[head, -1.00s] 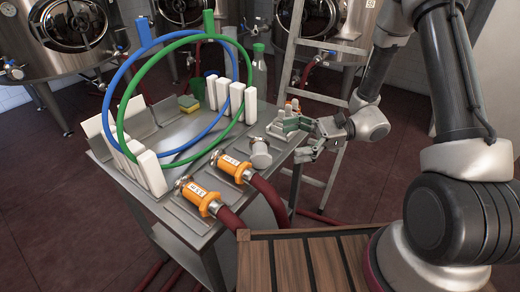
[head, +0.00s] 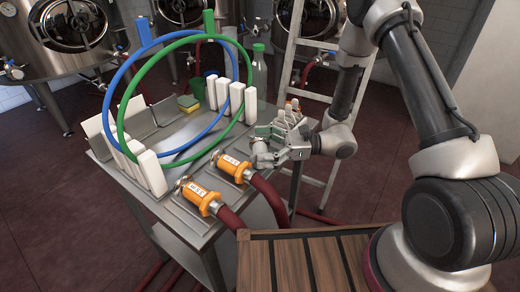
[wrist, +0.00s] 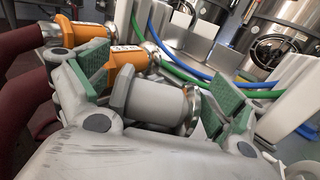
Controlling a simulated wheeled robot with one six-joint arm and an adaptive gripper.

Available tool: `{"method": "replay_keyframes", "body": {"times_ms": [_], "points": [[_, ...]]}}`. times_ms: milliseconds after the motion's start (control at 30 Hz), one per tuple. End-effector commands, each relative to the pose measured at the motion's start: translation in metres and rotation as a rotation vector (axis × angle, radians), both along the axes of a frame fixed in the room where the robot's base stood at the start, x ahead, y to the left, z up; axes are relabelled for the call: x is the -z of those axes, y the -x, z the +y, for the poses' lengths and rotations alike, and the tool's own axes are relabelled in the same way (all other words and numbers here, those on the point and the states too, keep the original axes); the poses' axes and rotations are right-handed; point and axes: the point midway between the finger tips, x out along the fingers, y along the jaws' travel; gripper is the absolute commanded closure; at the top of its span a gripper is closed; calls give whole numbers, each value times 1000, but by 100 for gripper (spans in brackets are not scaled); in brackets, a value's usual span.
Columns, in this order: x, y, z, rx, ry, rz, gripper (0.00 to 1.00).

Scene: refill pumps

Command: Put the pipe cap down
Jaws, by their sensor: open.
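The pipe cap (wrist: 158,102) is a grey cylinder with a faceted flange at one end and a shiny metal ring at the other. In the wrist view it lies between the green-padded fingers of my gripper (wrist: 165,93), which are spread apart. Gaps show beside the pads, and I see no clear grip on it. In the head view my gripper (head: 262,146) is low over the right part of the steel table (head: 243,190), and its fingers mostly hide the cap.
Two orange-collared couplings (head: 201,197) (head: 235,168) with dark red hoses lie close left of the gripper. Blue (head: 108,85) and green hoops (head: 121,112) stand in white blocks behind. Small white-topped items (head: 291,114) and a bottle (head: 258,70) are near the far right corner.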

Motion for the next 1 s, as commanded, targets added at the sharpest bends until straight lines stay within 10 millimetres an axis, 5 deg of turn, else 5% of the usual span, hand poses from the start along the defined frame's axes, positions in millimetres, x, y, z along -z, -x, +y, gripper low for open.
{"method": "replay_keyframes", "body": {"times_ms": [67,400,733,1000], "points": [[0,0,0,0,0,0,7],[0,0,0,0,-1,-1,66],[-6,0,0,0,-1,-1,66],[-47,0,0,0,-1,-5,66]]}}
